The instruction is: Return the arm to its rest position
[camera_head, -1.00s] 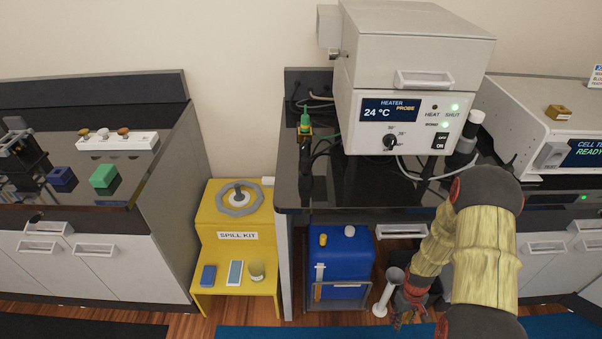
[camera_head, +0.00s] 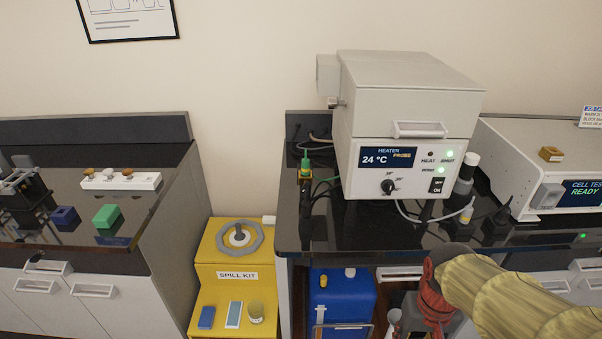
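My arm, in a yellowish sleeve with dark and red joints, reaches in from the lower right corner of the head view. Its red wrist part shows in front of the counter's lower front, right of the blue container. My gripper's fingers are not visible; they are below the frame or hidden, so I cannot see whether they hold anything.
The dark counter (camera_head: 365,233) carries the heater (camera_head: 405,165), a cell tester (camera_head: 540,150), bottles and cables. Below it stands a blue container (camera_head: 340,295). The yellow spill kit stand (camera_head: 208,272) is to its left. A left bench holds a green block (camera_head: 107,216) and a blue block (camera_head: 65,215).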

